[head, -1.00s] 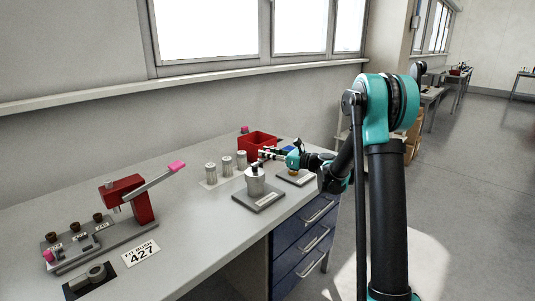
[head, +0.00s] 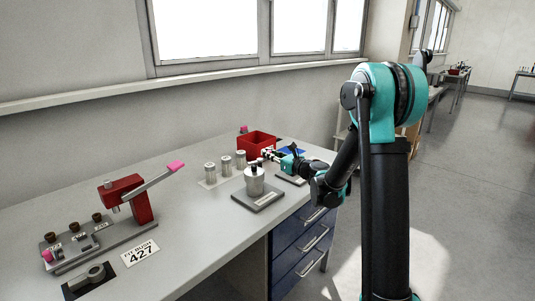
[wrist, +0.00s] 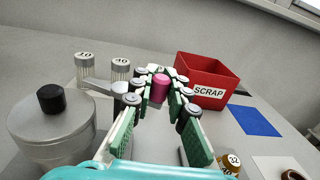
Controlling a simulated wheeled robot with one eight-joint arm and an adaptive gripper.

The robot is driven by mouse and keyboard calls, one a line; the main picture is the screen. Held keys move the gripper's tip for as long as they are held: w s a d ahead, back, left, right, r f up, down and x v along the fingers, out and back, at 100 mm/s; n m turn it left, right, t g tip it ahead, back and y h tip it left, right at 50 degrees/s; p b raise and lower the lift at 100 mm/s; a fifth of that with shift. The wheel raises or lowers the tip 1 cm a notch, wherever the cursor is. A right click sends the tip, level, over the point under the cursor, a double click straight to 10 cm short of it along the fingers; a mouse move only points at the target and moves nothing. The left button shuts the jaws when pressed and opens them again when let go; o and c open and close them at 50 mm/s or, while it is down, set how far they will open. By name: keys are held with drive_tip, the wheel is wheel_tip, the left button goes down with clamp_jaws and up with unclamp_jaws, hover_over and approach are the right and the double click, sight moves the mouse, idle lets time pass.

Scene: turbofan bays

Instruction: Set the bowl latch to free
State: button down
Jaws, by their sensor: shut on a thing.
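The bowl (head: 254,185) is a small grey metal pot on a dark labelled plate (head: 259,198) on the bench. In the wrist view the bowl (wrist: 58,135) is at left, with a black knob (wrist: 51,98) on its lid. A short grey arm (wrist: 97,87) shows beyond the bowl, pointing toward my fingers; where it ends is hidden. My gripper (wrist: 160,86) is shut on a pink knob (wrist: 160,92), held between the fingertips to the right of the bowl. In the head view my gripper (head: 268,154) is just behind and right of the bowl's top. Latch markings are not readable.
A red SCRAP bin (wrist: 208,78) stands beyond my fingers, with a blue pad (wrist: 255,121) right of it. Several grey numbered cylinders (head: 226,163) stand behind the bowl. A red lever press (head: 127,197) is at left. Bench between press and bowl is clear.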

drive_tip(key=s+m+t+h, duration=0.1)
drive_tip(key=m+t+h, duration=0.1)
drive_tip(key=m+h, duration=0.2)
drive_tip(key=s+m+t+h, duration=0.1)
drive_tip(key=m+t+h, duration=0.1)
drive_tip(key=m+h, duration=0.2)
drive_tip(key=s+m+t+h, duration=0.1)
drive_tip(key=m+h, duration=0.3)
drive_tip(key=h, duration=0.5)
drive_tip(key=shift+s+d+t+h, duration=0.15)
drive_tip(key=shift+s+t+h, duration=0.2)
drive_tip(key=shift+s, duration=0.25)
drive_tip(key=shift+m, duration=0.3)
drive_tip(key=c, duration=1.5)
unclamp_jaws()
drive_tip(key=shift+o, duration=0.2)
drive_tip(key=shift+s, duration=0.1)
drive_tip(key=v, duration=1.2)
